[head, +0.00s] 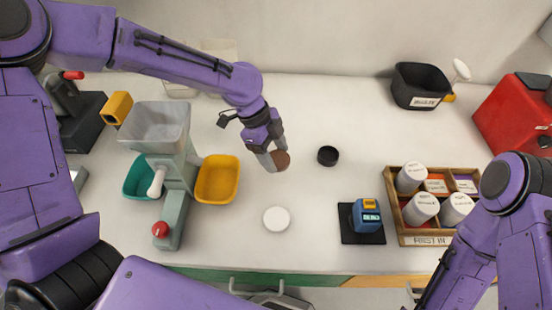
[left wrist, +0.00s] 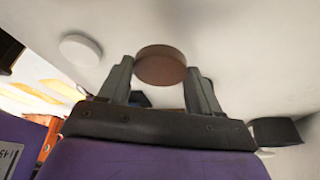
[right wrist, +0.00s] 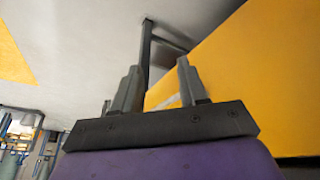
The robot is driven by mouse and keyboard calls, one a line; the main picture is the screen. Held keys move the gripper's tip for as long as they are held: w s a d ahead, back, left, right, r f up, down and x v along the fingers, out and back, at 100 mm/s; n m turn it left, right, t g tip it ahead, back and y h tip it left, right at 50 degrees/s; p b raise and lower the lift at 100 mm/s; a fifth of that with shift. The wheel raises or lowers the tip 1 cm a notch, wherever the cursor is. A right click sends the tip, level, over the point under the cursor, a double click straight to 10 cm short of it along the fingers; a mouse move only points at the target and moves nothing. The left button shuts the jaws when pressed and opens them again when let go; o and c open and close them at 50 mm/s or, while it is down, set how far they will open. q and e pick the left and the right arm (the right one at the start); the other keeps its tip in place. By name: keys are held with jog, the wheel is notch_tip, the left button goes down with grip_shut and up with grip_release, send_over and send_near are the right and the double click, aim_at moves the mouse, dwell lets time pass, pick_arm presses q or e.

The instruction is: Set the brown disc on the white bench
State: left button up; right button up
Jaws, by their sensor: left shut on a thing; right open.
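The brown disc (head: 281,160) is between the fingertips of my left gripper (head: 273,159), over the middle of the white bench (head: 330,115). My left gripper is shut on it. In the left wrist view the brown disc (left wrist: 161,66) sits between the two fingers (left wrist: 160,82), its round face showing. I cannot tell whether the disc touches the bench or hangs above it. My right gripper (right wrist: 155,85) is open and empty in the right wrist view, near a yellow panel (right wrist: 240,60). In the head view its fingers are out of the picture.
A yellow bin (head: 217,180) and a grey hopper machine (head: 175,160) stand left. A blue device (head: 366,215) and a wooden crate of jars (head: 432,238) stand right.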

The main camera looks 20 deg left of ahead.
aim_at(276, 162)
pick_arm(q)
jog(key=f, duration=0.2)
jog(key=w+f, duration=0.1)
jog(key=f, duration=0.1)
jog(key=shift+w+f, duration=0.2)
jog(key=shift+f, duration=0.2)
jog(key=shift+c, duration=0.5)
jog(key=shift+s+r, duration=0.1)
jog(key=shift+s, duration=0.2)
jog(key=o, duration=1.2)
jog(key=shift+w+f, duration=0.1)
jog(key=shift+f, duration=0.1)
jog(key=shift+r, duration=0.1)
jog(key=v, duration=1.2)
jog(key=shift+w+r, duration=0.1)
